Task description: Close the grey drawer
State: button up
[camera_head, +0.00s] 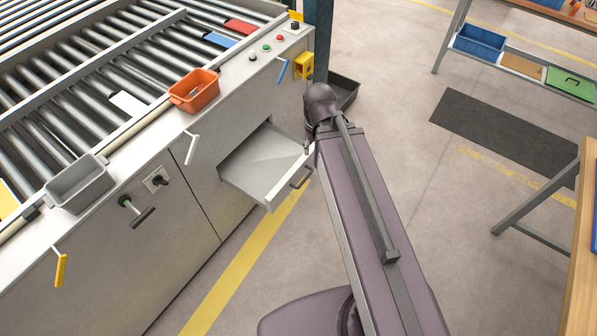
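The grey drawer (262,178) is pulled out of the front of the grey machine cabinet (192,205), below the control buttons. Its tray looks empty. A dark bar handle (300,178) sits on its front face, close to my arm in the picture. My purple arm rises from the bottom right, and its dark upper joint shows just right of the drawer. My gripper does not show; the arm may hide it. I cannot tell whether any part of my arm touches the drawer.
An orange bin (194,91) and a grey bin (79,184) stand on the cabinet's edge beside the rollers. A yellow-handled lever (60,268) and a white lever (190,147) stick out from the front. A wooden table (580,270) is at right. Floor between is clear.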

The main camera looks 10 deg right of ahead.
aim_at(270, 163)
jog(key=i, duration=0.9)
jog(key=z, duration=0.05)
